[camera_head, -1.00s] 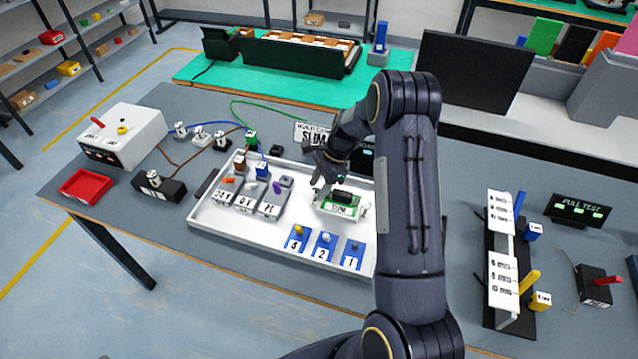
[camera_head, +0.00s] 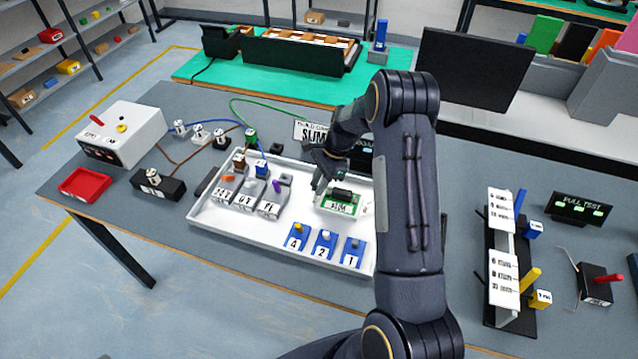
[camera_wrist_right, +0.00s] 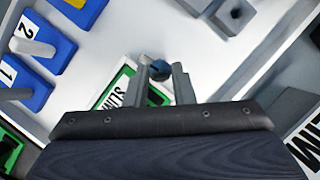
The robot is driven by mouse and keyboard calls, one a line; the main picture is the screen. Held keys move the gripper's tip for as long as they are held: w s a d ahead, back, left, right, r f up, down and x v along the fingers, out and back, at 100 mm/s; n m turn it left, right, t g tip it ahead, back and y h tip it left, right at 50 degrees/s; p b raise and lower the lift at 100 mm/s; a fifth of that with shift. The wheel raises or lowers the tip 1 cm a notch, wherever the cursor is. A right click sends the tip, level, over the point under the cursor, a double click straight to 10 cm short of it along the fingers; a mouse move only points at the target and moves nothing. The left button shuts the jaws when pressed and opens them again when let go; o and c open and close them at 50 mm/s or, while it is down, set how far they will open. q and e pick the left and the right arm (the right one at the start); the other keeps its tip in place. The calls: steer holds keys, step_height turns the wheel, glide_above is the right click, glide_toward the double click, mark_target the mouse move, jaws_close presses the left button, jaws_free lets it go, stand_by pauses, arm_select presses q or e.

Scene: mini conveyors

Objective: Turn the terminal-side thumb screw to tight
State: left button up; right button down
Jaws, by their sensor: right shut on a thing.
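The small green board labelled SLIM (camera_head: 341,209) lies in the white tray, with a black block (camera_head: 342,195) on it. My right gripper (camera_head: 317,188) is at the board's left end. In the right wrist view the gripper (camera_wrist_right: 158,72) is shut on a small dark blue round knob, which looks like a thumb screw (camera_wrist_right: 157,69). The knob sits between the two fingertips, beside the end of the SLIM board (camera_wrist_right: 118,92). The gripper hides part of the board there. I cannot tell from the views how far the screw is turned. My left gripper is not in view.
The white tray (camera_head: 210,226) also holds grey labelled blocks (camera_head: 246,196) and blue numbered blocks (camera_head: 323,246) close to the gripper. A white box (camera_head: 122,136) and red tray (camera_head: 86,184) stand at left. A pull test display (camera_head: 580,209) stands at right.

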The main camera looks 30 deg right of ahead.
steer(key=n+g+b, duration=0.1)
steer(key=n, duration=0.2)
steer(key=shift+w+f, duration=0.1)
steer(key=shift+w, duration=0.1)
steer(key=n+g, duration=0.1)
steer(key=n, duration=0.1)
steer(key=n+g+b, duration=0.1)
steer(key=n, duration=0.1)
steer(key=shift+w+a+n+h, duration=0.15)
steer(key=shift+n+h, duration=0.15)
steer(key=shift+n, duration=0.1)
steer(key=n+g+h+b, duration=0.1)
steer(key=n, duration=0.3)
steer(key=shift+w+a, duration=0.1)
steer(key=shift+a+n+g+h, duration=0.15)
steer(key=shift+n+h, duration=0.25)
steer(key=shift+n, duration=0.7)
steer(key=shift+n+g+h, duration=0.25)
steer(key=shift+n+h, duration=0.15)
steer(key=shift+n, duration=0.7)
steer(key=shift+b, duration=0.3)
steer(key=c, duration=1.2)
jaws_free()
steer(key=shift+c, duration=0.2)
